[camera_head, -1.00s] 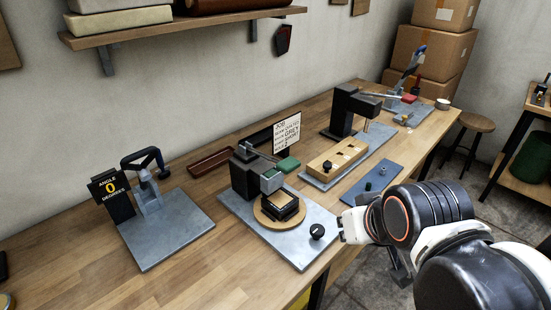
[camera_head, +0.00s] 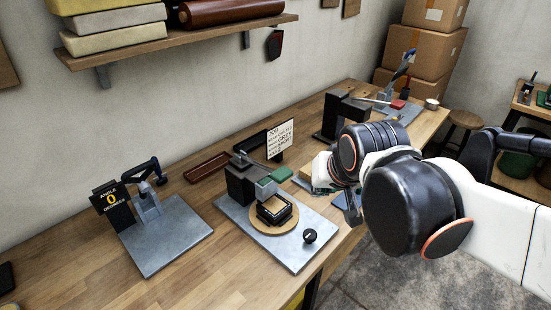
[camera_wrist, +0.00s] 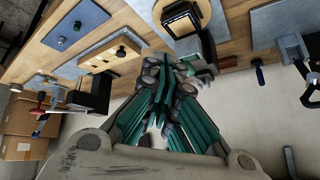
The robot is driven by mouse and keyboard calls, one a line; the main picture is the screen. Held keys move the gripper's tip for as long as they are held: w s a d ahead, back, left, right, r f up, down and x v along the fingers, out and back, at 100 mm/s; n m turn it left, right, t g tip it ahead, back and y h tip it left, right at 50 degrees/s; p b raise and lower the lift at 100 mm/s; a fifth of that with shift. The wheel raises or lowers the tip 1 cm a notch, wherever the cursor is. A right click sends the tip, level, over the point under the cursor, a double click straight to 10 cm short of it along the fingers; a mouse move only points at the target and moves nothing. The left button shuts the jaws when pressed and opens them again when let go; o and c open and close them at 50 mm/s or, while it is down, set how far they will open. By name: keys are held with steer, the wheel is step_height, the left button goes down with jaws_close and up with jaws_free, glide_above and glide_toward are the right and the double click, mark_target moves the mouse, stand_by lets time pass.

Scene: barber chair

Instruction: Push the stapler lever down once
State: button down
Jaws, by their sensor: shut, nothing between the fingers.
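Several lever devices stand along the wooden bench; I cannot tell for certain which is the stapler. The middle one has a black body (camera_head: 241,186), a green-handled lever (camera_head: 275,176), and a round wooden turntable (camera_head: 262,223) bearing a black block (camera_head: 273,209). A black press (camera_head: 333,117) with a red-tipped lever (camera_head: 397,104) stands further right.
A clamp-like device with a dark blue lever (camera_head: 142,171) and an "ANGLE 0 DEGREES" sign (camera_head: 112,203) stands at left. A job sign (camera_head: 280,142) stands behind the middle device. A blue-handled device (camera_head: 405,62) and cardboard boxes (camera_head: 420,52) are at the far end.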

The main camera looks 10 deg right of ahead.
steer(key=w+a+r+m+p, duration=0.25)
steer(key=w+r+p, duration=0.3)
steer(key=w, duration=0.45)
steer(key=m+p, duration=0.2)
steer(key=p, duration=0.4)
glide_above(279, 168)
steer(key=w+a, duration=0.1)
steer(key=w, duration=0.1)
steer(key=f, duration=0.1)
steer(key=shift+s+a+f+y, duration=0.1)
steer(key=shift+s+y, duration=0.05)
steer(key=shift+y, duration=0.25)
steer(key=shift+f, duration=0.1)
step_height(279, 168, down, 8)
steer(key=s+b, duration=0.1)
steer(key=b, duration=0.5)
steer(key=shift+d+f, duration=0.25)
steer(key=shift+d, duration=0.2)
steer(key=shift+s, duration=0.1)
steer(key=shift+f+b, duration=0.4)
steer(key=shift+b, duration=0.15)
steer(key=shift+s+d+f+b, duration=0.1)
steer(key=shift+s+f+b, duration=0.05)
steer(key=shift+f+b, duration=0.55)
steer(key=shift+s+d+f+b, duration=0.1)
steer(key=shift+s+f+b, duration=0.05)
steer(key=shift+f+b, duration=0.55)
stand_by(1.8)
